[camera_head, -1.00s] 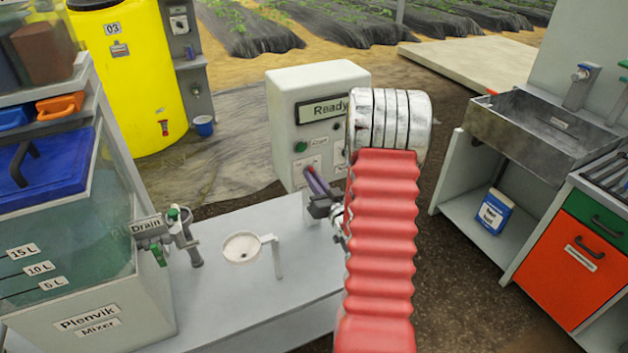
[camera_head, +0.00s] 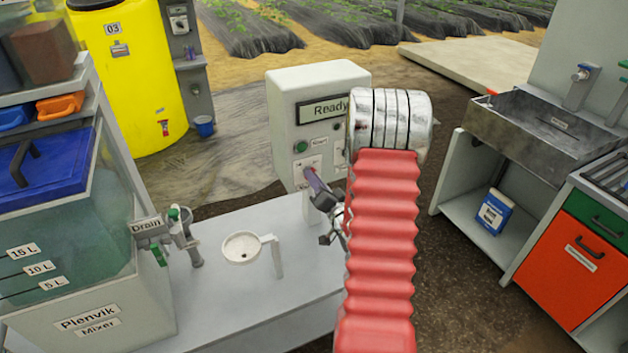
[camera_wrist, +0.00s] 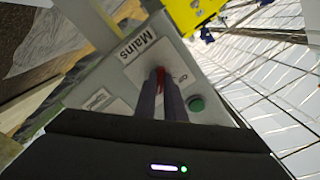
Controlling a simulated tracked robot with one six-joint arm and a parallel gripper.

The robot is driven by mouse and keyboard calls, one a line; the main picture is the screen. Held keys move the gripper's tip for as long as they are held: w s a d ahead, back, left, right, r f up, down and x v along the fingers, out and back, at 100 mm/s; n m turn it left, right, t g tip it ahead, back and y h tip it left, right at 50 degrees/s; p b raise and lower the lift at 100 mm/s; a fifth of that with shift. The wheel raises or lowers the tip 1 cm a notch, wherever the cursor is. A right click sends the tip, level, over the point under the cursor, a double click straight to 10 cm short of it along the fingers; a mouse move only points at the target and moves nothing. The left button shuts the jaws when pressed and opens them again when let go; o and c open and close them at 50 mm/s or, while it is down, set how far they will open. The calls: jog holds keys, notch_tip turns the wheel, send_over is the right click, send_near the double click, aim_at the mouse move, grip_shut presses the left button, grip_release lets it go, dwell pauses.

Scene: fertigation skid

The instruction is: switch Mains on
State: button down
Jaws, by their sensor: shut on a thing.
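The control box (camera_head: 283,118) is pale grey and stands at the back of the skid top. Its display reads "Ready" (camera_head: 323,110). The label "Mains" (camera_wrist: 138,48) is tilted in the wrist view. Beside it, a small red switch handle (camera_wrist: 160,73) shows between the dark purple fingers of my gripper (camera_wrist: 164,90). My gripper is shut on this handle. In the head view, my gripper (camera_head: 314,182) reaches the front face of the box, and its fingers hide most of the switch. I cannot read the switch's position for certain.
A green button (camera_head: 301,146) sits on the box above my fingers, and it also shows in the wrist view (camera_wrist: 196,104). My red arm hides the right part of the box.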

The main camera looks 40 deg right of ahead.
jog(key=shift+f, duration=0.2)
jog(key=c, duration=1.8)
grip_release()
jog(key=shift+r, duration=0.15)
jog(key=shift+c, duration=0.2)
jog(key=shift+s, duration=0.1)
jog(key=v, duration=1.3)
jog(key=shift+s+a, duration=0.15)
jog(key=shift+s, duration=0.15)
